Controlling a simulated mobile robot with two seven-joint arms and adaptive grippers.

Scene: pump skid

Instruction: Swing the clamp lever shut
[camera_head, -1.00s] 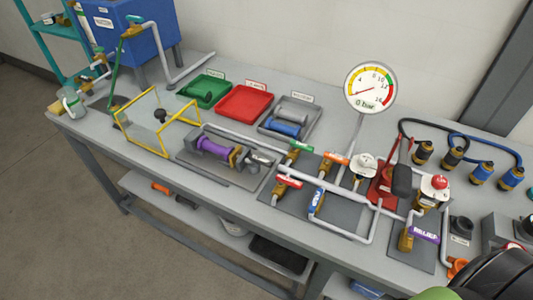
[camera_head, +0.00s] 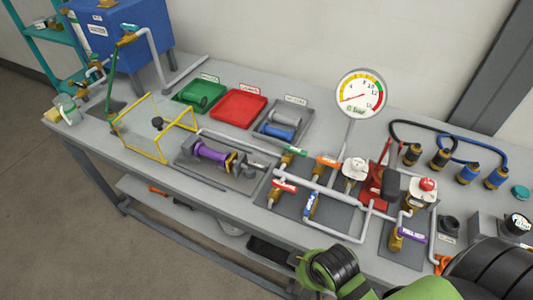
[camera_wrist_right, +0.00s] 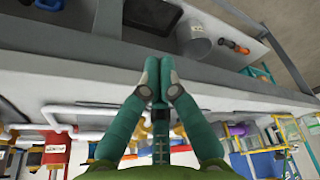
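A purple cylinder (camera_head: 210,152) lies in a grey cradle (camera_head: 188,166) with a brass-coloured piece (camera_head: 231,161) and grey parts at its right end. A red fixture (camera_head: 373,191) with a thin raised red bar and a dark block stands right of the valves. I cannot tell for sure which part is the clamp lever. My right gripper's wrist (camera_head: 332,268) is low in front of the bench. In the right wrist view the right gripper (camera_wrist_right: 160,72) has its teal fingertips together with nothing between them, apart from the bench parts. My left gripper is out of view.
A yellow-edged clear guard (camera_head: 155,125) stands left of the cradle. Green (camera_head: 182,101), red (camera_head: 240,107) and grey trays sit behind. White pipes and coloured valve handles fill the middle right, below a gauge (camera_head: 361,94). A shelf is under the bench.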

